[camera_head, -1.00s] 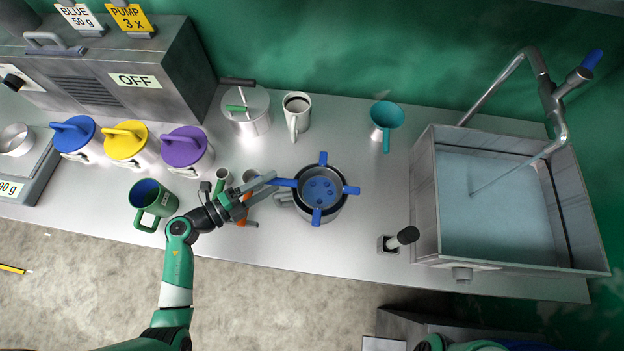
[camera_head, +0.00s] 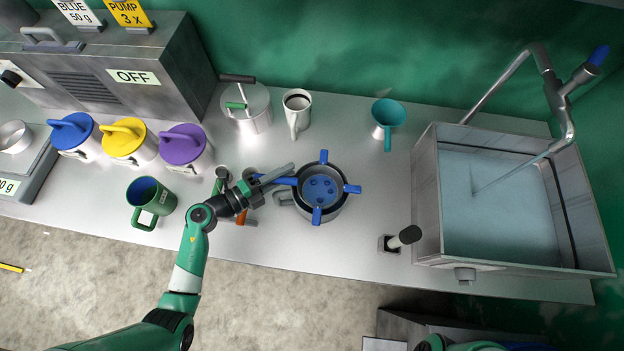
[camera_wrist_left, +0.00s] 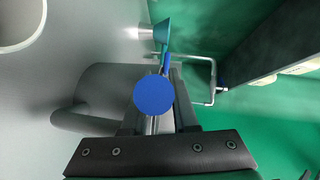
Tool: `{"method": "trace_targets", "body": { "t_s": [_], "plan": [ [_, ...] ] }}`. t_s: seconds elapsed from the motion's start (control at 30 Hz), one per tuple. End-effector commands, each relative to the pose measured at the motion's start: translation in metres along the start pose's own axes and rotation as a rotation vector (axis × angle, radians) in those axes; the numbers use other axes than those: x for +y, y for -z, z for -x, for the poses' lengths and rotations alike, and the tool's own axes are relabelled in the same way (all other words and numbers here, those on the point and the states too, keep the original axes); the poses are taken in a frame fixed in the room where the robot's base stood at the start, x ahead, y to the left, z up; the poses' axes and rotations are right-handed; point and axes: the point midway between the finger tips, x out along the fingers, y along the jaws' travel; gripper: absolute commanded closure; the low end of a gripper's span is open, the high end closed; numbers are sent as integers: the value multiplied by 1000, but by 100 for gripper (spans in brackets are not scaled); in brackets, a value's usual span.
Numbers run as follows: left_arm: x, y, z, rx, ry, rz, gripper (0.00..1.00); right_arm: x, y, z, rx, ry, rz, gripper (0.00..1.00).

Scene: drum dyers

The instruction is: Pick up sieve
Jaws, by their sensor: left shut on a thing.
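The blue sieve (camera_head: 321,189) has several short handles around its rim and holes in its bottom. It sits in the mouth of a grey metal pot (camera_head: 337,212), with its handles over the rim. My left gripper (camera_head: 279,176) comes in from the left and is shut on the sieve's left handle. My right gripper is not in view.
A green mug (camera_head: 152,203) stands left of my left arm. Blue, yellow and purple (camera_head: 184,146) lidded jars stand behind it. A white mug (camera_head: 297,112) and teal funnel (camera_head: 388,114) stand behind the pot. A water basin (camera_head: 436,200) is at the right. Bench between pot and basin is mostly clear.

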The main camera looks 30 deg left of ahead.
Motion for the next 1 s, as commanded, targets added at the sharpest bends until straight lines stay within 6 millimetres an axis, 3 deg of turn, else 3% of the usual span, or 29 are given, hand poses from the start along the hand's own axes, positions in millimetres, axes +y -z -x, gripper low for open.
{"method": "trace_targets", "body": {
  "t_s": [0.57, 0.77, 1.0],
  "plan": [
    [-8, 1, 1, 0, 1, 0, 100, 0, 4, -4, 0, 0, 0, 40],
    [-39, 6, 5, 1, 2, -2, 100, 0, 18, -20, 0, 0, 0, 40],
    [-84, 59, 25, 5, -1, -1, 100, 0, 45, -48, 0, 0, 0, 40]
  ]
}}
